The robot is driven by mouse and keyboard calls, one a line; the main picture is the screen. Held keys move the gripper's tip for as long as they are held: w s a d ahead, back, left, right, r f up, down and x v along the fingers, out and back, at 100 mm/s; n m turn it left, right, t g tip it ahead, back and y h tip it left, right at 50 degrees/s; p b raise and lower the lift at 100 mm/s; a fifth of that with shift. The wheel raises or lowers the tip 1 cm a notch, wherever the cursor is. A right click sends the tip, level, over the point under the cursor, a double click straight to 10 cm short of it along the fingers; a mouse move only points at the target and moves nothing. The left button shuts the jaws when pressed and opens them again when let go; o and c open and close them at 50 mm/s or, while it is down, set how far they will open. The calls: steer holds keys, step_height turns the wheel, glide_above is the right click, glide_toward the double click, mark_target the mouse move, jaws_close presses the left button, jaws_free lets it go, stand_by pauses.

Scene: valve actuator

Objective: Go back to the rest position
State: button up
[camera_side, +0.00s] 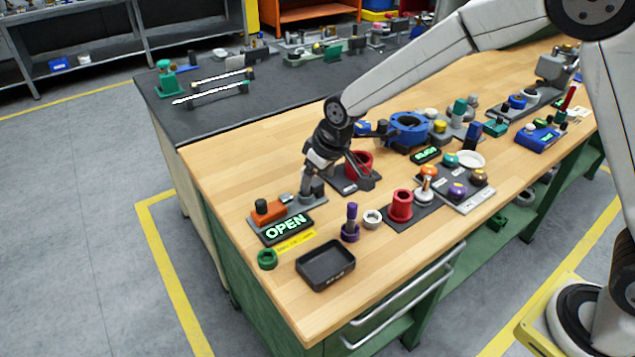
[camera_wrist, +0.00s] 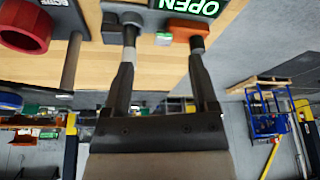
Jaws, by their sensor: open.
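My gripper (camera_side: 335,178) hangs low over the bench beside the valve unit, its jaws apart. In the wrist view my gripper (camera_wrist: 163,40) shows two separate dark fingers with nothing clearly held between them. The valve unit has an orange block (camera_side: 268,211) with a dark knob, on a grey base, and a lit display (camera_side: 287,229) reading OPEN in green. In the wrist view the orange block (camera_wrist: 188,30) lies behind the right fingertip, and the display (camera_wrist: 197,7) is upside down at the top. Whether a finger touches the unit I cannot tell.
A red cup-shaped part (camera_side: 361,161) stands close beside my gripper. A black tray (camera_side: 325,265), a green ring (camera_side: 267,259), a purple part (camera_side: 351,223) and a red cylinder (camera_side: 401,205) are near the front edge. A blue round housing (camera_side: 407,128) stands behind.

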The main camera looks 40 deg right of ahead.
steer(key=s+d+m, duration=0.1)
steer(key=s+d, duration=0.5)
steer(key=s, duration=0.4)
steer(key=s+d+m+g+h, duration=0.1)
steer(key=s+d+m, duration=0.1)
steer(key=s+d, duration=0.5)
steer(key=s, duration=0.4)
steer(key=shift+s+d+f+m, duration=0.15)
steer(key=shift+s+f+m, duration=0.05)
steer(key=shift+s+m, duration=0.1)
